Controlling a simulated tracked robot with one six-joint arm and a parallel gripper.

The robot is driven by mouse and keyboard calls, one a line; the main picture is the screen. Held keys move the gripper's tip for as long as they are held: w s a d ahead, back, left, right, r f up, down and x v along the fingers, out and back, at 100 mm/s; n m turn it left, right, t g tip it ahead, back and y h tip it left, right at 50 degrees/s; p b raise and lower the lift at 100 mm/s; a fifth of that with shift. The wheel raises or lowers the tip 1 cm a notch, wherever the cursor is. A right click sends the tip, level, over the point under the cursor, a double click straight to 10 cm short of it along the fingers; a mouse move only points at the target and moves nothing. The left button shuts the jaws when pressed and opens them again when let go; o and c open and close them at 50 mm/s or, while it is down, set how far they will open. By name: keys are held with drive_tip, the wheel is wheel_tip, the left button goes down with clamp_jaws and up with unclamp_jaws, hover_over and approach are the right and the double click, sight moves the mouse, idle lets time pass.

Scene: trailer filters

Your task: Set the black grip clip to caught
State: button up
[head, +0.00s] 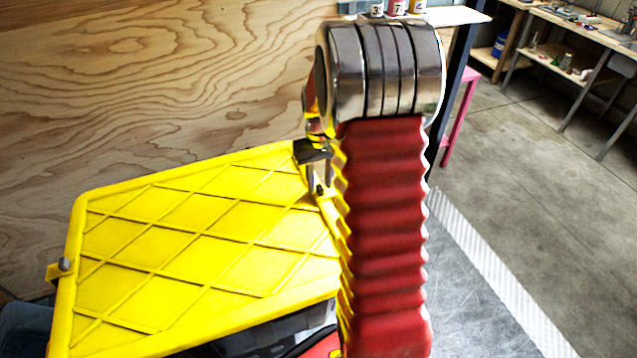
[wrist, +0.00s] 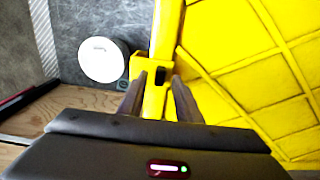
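A yellow panel (head: 190,245) with raised diamond ribs lies tilted at the left of the head view, and fills the right of the wrist view (wrist: 250,55). A small black piece (wrist: 160,77), which looks like the grip clip, sits in a yellow bracket at the panel's edge. My gripper (wrist: 160,80) is open, with its two dark fingers on either side of this piece. I cannot tell whether they touch it. In the head view my gripper (head: 319,184) points down at the panel's upper right corner. The clip's setting is too small to read.
A grey knob (head: 64,265) sits on the panel's left edge. A plywood wall (head: 180,90) stands behind. A round white disc (wrist: 102,60) lies on the grey surface beside the bracket. Workbenches (head: 570,28) stand at the far right, with open concrete floor before them.

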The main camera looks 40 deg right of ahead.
drive_tip(key=shift+f, duration=0.3)
drive_tip(key=shift+c, duration=0.4)
clamp_jaws()
